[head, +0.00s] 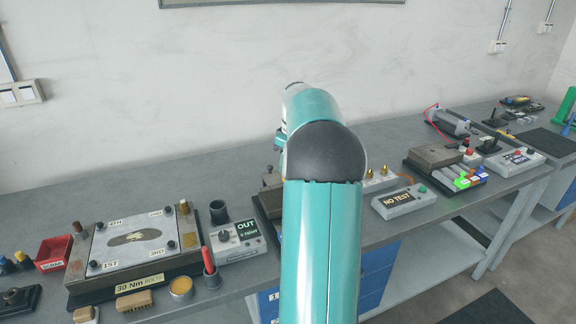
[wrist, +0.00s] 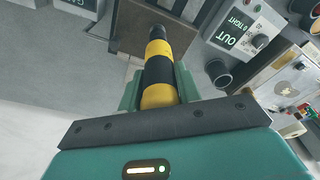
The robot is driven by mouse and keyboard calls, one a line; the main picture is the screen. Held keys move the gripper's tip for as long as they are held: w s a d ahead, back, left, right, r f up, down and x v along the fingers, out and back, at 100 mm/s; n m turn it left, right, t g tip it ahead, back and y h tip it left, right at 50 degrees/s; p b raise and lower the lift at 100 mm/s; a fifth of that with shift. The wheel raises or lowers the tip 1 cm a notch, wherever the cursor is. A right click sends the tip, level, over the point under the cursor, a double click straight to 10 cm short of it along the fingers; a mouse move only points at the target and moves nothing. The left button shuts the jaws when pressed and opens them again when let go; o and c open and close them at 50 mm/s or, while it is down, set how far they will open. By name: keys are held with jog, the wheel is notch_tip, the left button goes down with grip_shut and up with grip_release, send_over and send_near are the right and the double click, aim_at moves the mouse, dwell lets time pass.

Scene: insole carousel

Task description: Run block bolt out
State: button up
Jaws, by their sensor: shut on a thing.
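My gripper (wrist: 158,88) is shut on a yellow-and-black striped cylinder (wrist: 160,72) with a dark end. This end points at a brown block (wrist: 128,28); I cannot tell whether they touch. In the head view my arm hides most of the block (head: 268,204), the gripper and the striped cylinder. No bolt in the block can be made out. A grey control box (head: 238,241) with a knob reads OUT on its display; in the wrist view the box (wrist: 262,18) shows OUT and 0 TIGHT.
A bolted plate (head: 112,246) labelled 30 Nm BOLTS, a red bin (head: 53,252), a brush (head: 126,303), a yellow tin (head: 181,287) and a red-handled tool (head: 209,262) are at left. A NO TEST box (head: 404,201) and more devices stand at right. The back bench strip is clear.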

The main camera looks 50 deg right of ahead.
jog(key=shift+r, duration=1.65)
